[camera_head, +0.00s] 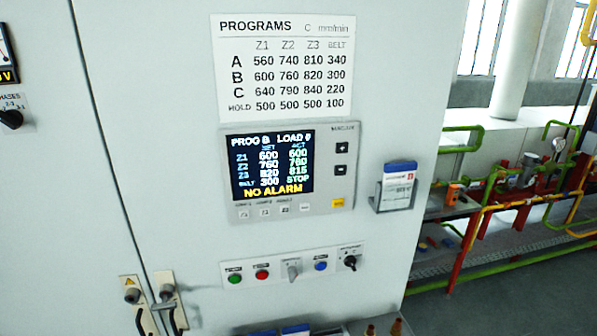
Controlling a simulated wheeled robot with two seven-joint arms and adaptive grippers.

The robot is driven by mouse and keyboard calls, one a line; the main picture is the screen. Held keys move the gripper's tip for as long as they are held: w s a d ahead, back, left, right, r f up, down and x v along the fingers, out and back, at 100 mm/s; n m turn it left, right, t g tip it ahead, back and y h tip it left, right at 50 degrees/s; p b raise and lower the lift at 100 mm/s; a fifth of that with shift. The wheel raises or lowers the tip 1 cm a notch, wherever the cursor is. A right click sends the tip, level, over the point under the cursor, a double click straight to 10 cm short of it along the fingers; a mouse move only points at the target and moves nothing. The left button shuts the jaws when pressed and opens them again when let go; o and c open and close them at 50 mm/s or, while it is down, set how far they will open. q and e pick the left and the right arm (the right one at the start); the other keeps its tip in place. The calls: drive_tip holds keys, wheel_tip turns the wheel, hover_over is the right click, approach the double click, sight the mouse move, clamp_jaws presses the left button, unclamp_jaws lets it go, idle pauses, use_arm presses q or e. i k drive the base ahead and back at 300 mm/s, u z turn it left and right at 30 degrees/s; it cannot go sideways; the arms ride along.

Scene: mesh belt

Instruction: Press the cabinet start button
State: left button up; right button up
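The cabinet (180,230) is a light grey upright box filling most of the head view. A button strip (278,280) is on its front below the display panel. The green button (235,279) is at the strip's left end, with a label above it too small to read. To its right are a red button (262,274), a grey switch (293,270), a blue button (320,266) and a black rotary knob (350,262). Nothing covers the green button. Neither of my grippers shows in this view.
The control panel's screen (271,165) reads PROG B, belt STOP and NO ALARM. A programs chart (286,65) is above it. A card holder (396,187) is to the right. Door handles (165,293) stick out at lower left. Coloured pipes (500,205) stand beyond the cabinet at right.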

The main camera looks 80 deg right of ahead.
sight(234, 279)
drive_tip(key=z, duration=2.65)
